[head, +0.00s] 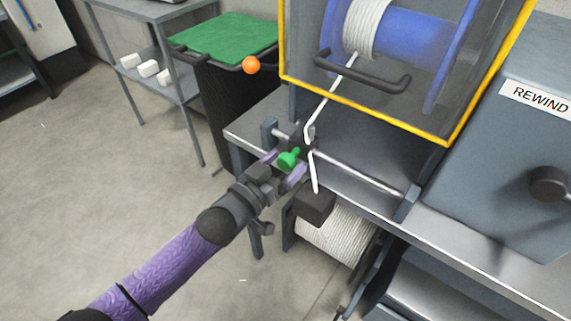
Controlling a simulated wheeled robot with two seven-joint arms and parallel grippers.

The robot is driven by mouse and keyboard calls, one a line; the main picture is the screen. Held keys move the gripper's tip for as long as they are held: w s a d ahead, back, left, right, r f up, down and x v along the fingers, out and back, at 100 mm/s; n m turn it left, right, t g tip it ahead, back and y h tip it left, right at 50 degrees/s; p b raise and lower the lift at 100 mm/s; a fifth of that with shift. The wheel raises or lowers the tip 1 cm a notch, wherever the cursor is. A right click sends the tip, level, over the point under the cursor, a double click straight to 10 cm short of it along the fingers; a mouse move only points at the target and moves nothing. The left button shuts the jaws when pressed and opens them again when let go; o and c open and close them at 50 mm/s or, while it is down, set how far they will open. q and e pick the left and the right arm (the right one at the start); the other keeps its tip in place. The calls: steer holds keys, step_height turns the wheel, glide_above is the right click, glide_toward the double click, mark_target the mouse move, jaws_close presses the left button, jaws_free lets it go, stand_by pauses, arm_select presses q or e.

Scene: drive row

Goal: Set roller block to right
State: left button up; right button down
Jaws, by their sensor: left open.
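The roller block (299,137) is a small dark block on a silver rail (352,172), close to the rail's left end. A green knob (288,159) sticks out from it toward me. My left gripper (283,166) is open, with its purple fingers on either side of the knob; I cannot tell whether they touch it. A white rope (322,105) runs from the blue drum (396,45) down past the block to a dark box (315,206) below. My right gripper is not in view.
A yellow-edged guard (364,117) with a black handle (362,76) stands above the rail. A grey REWIND panel (515,150) with a black knob (549,185) is at right. A green-lidded bin (224,40) and an orange ball (251,65) are at back left. The rail right of the block looks clear.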

arm_select(q)
steer(key=shift+w+d, duration=0.3)
steer(key=shift+w, duration=0.1)
jaws_close()
